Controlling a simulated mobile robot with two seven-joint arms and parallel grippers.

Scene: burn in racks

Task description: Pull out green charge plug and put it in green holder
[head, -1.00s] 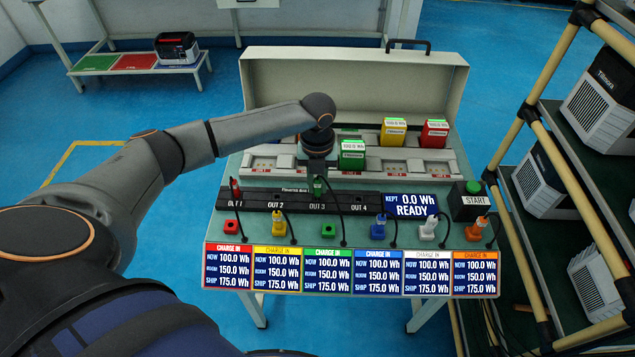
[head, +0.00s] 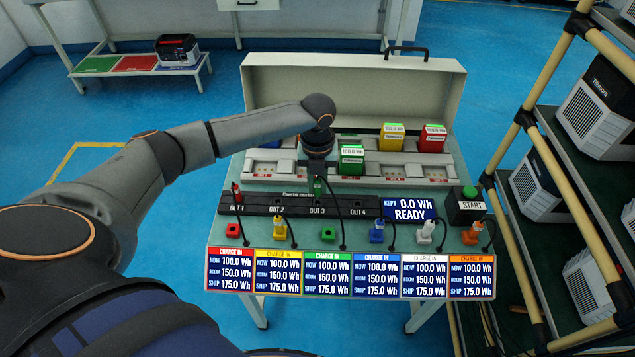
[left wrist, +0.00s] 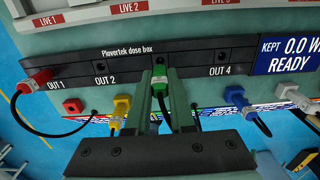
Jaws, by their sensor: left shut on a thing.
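The green charge plug (head: 317,187) stands at OUT 3 of the black dose box (head: 262,203), with its dark cable running down toward the front. It also shows in the left wrist view (left wrist: 160,88), between the two fingers. My left gripper (left wrist: 161,92) is shut on the green plug, one finger on each side. In the head view the left gripper (head: 317,177) is mostly hidden under its own wrist. The green holder (head: 327,235) is in front of OUT 3 and looks empty; the gripper hides it in the wrist view. My right gripper is out of view.
A red plug (head: 237,194) is in OUT 1, and the red holder (head: 233,230) is empty. Yellow (head: 279,230), blue (head: 377,232), white (head: 426,231) and orange (head: 473,233) plugs stand in their holders. Cables lie between them. A START button box (head: 466,207) stands right.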

